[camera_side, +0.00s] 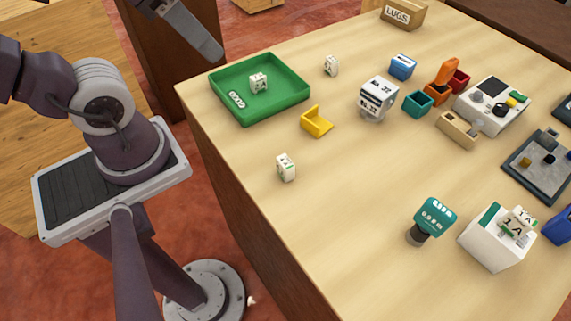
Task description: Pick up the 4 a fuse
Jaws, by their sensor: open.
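Several small white blocks with green marks look like fuses, and their ratings are too small to read. One fuse (286,167) stands alone near the table's front left edge. Another fuse (331,66) stands on the bare table right of the green tray. A third fuse (258,82) is inside the green tray (295,99). I cannot tell which is the 4 A fuse. A grey finger of my gripper (195,32) shows at the top edge, above and left of the tray, apart from all fuses. The rest of the gripper is cut off, and nothing shows held.
A yellow holder (317,121) stands by the tray. A white labelled block (378,97), a teal stamp-like piece (434,214) and a white dispenser (492,240) marked 1 A stand rightward. Small coloured boxes crowd the back right. The table's middle is clear.

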